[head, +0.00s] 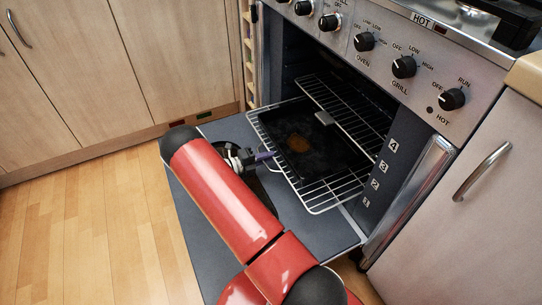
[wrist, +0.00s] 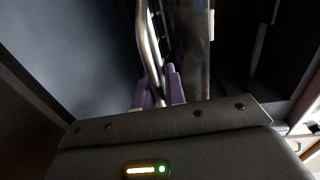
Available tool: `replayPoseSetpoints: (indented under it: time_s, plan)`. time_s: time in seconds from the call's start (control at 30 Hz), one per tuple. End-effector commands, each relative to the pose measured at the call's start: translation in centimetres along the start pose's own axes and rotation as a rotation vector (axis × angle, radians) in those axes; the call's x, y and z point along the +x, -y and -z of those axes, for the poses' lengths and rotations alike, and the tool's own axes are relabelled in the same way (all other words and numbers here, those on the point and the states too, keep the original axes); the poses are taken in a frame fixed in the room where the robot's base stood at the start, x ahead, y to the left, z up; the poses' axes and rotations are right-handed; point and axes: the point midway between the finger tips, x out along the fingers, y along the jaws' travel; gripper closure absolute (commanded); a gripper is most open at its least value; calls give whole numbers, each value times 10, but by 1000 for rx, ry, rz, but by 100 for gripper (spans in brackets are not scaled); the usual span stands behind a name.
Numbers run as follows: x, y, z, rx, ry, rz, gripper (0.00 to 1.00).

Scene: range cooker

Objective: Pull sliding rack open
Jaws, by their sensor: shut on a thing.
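The sliding rack (head: 318,200) is a chrome wire shelf that sticks out of the oven, over the lowered door. A dark baking tray (head: 318,155) with a brown patch lies on it. My gripper (head: 268,156) reaches the rack's outer edge from the left, and its purple fingertips are shut on the wire rim. In the wrist view the purple fingers (wrist: 158,90) close around a shiny bar of the rack (wrist: 150,42). The exact contact is partly hidden by the fingers. The rear of the rack is inside the dark oven.
The oven door (head: 215,215) lies open beneath the rack and my arm. A second wire rack (head: 350,118) is higher inside the oven. Knobs line the front panel (head: 375,62). Cabinets stand on both sides, and the wooden floor (head: 90,235) at left is clear.

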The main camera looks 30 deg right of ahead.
Motion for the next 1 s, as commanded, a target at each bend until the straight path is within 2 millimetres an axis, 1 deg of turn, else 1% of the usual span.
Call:
replayPoseSetpoints:
  time_s: [0.03,0.27,0.3,0.43,0.67,0.77,0.87,1.0]
  plan:
    - [-2,-7,2,-5,0,-15,100]
    - [-2,-7,2,-4,-1,-15,100]
    - [-2,-7,2,-4,-1,-15,87]
    - [-1,-6,2,-4,-1,-12,70]
    - [-1,-3,1,-1,0,-7,69]
    - [-4,-3,0,-1,1,-6,69]
    - [-16,-3,0,0,1,-7,69]
    - [-40,-3,0,1,2,-7,69]
